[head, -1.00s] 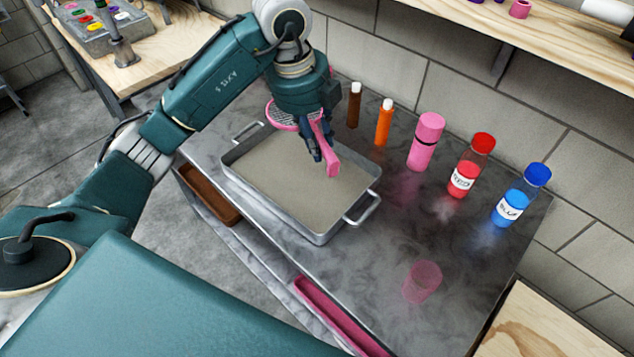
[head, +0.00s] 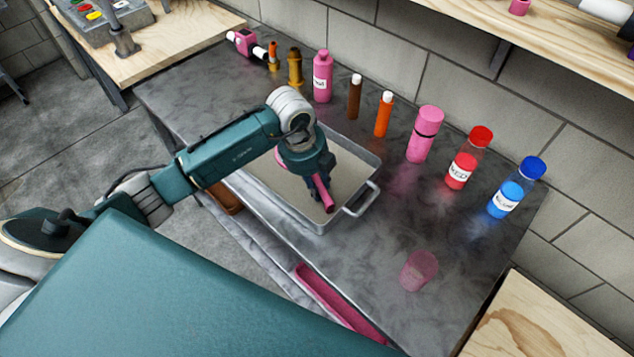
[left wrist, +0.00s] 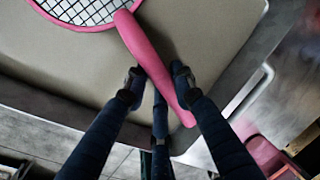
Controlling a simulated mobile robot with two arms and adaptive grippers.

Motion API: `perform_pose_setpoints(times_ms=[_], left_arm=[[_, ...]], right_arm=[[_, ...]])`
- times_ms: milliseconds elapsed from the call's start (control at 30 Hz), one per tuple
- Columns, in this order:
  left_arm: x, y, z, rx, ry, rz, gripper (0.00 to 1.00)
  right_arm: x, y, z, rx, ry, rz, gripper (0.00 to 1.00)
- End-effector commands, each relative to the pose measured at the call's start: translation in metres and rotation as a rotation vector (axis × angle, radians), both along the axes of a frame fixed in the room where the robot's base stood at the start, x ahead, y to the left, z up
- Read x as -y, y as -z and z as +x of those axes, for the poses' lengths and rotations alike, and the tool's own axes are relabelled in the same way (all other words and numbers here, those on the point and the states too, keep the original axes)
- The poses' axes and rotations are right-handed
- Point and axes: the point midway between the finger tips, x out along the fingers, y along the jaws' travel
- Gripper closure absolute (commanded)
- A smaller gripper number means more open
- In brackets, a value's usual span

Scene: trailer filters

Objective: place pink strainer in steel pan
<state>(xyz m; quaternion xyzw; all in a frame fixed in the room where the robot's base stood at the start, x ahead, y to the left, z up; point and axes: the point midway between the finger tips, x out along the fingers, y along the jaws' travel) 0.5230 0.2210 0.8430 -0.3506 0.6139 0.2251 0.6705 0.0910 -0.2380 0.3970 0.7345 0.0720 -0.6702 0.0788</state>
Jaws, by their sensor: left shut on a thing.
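My left gripper (head: 318,188) is shut on the handle of the pink strainer (head: 326,196). In the left wrist view the pink handle (left wrist: 155,62) runs between the fingers (left wrist: 157,82), and the round mesh head shows at the top left. In the head view my arm hides most of the mesh head. The steel pan (head: 372,163) stands on the dark counter, and the strainer is over its inside. The pan's flat bottom and rim (left wrist: 235,85) fill much of the left wrist view. I cannot tell whether the strainer touches the pan. My right gripper is not in view.
Several bottles stand along the wall, including a pink one (head: 424,134), a red one (head: 468,158) and a blue one (head: 517,188). A translucent pink cup (head: 418,270) stands at the front right.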

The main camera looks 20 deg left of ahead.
Motion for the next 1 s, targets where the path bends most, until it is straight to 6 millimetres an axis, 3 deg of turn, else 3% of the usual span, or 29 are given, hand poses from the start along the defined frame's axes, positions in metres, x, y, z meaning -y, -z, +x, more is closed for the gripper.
perform_pose_setpoints(times_ms=[367,400,467,833,1000], left_arm=[[0.000,0.005,0.001,0.002,0.001,0.000,1.00],[0.000,0.003,0.001,0.002,0.001,0.000,0.68],[0.000,0.003,0.001,0.002,0.000,-0.001,0.57],[0.000,-0.003,0.001,0.003,0.001,0.000,0.57],[-0.004,-0.028,-0.002,0.009,0.001,0.001,0.57]], right_arm=[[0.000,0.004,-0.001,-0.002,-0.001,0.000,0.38],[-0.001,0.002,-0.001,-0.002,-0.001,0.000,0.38],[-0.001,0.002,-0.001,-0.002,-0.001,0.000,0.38],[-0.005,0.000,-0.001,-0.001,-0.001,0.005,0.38],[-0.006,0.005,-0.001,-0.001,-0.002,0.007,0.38]])
